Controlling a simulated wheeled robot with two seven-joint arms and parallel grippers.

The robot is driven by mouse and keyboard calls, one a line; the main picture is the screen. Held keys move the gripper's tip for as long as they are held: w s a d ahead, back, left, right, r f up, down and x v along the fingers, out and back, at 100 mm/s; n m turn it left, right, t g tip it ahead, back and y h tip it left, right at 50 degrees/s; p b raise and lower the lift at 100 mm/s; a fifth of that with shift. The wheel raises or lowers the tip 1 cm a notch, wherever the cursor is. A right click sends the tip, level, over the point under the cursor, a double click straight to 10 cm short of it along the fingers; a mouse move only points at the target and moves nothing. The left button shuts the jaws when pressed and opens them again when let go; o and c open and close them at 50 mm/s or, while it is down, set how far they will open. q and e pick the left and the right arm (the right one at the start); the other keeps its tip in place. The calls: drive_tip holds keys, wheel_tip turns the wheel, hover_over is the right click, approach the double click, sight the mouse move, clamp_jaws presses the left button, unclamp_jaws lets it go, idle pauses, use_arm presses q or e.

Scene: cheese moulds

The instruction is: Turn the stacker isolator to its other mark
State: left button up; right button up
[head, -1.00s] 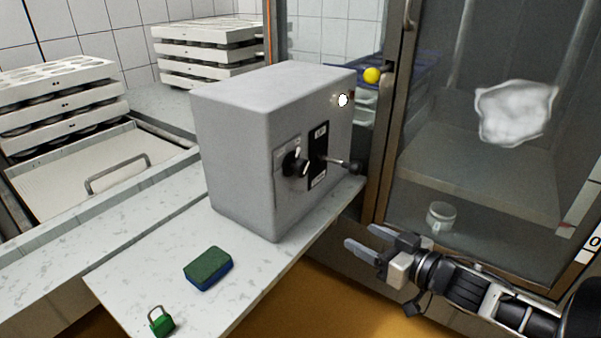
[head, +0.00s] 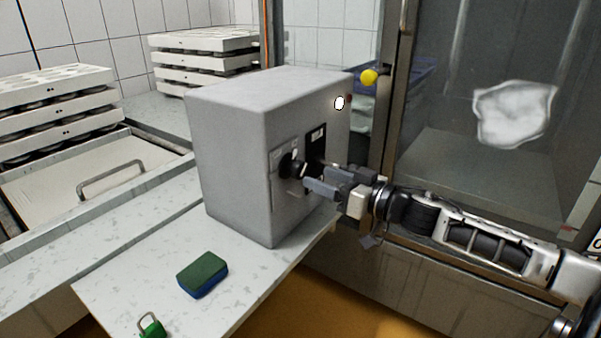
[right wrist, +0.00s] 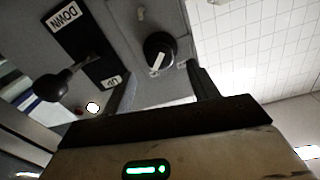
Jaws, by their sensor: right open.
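The isolator is a black rotary knob (head: 290,166) with a white pointer bar on the front of the grey box (head: 232,150). In the right wrist view the knob (right wrist: 160,50) lies ahead of the fingers, its white pointer slanting. I cannot read its marks. My right gripper (head: 320,180) is open and empty, just in front of the box face, close to the knob and apart from it. In the right wrist view its two fingers (right wrist: 162,92) stand either side below the knob. My left gripper is not in view.
A ball-ended lever (right wrist: 55,86) on a black plate marked UP and DOWN sits beside the knob. A round white lamp (head: 340,102) is above. A green sponge (head: 202,273) and green padlock (head: 151,327) lie on the counter. Mould stacks (head: 205,60) stand behind.

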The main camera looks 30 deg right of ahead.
sight(303, 170)
drive_tip(key=x, duration=0.5)
drive_tip(key=shift+r, duration=0.1)
drive_tip(key=shift+x, duration=0.8)
drive_tip(key=shift+d, duration=0.1)
drive_tip(key=c, duration=0.8)
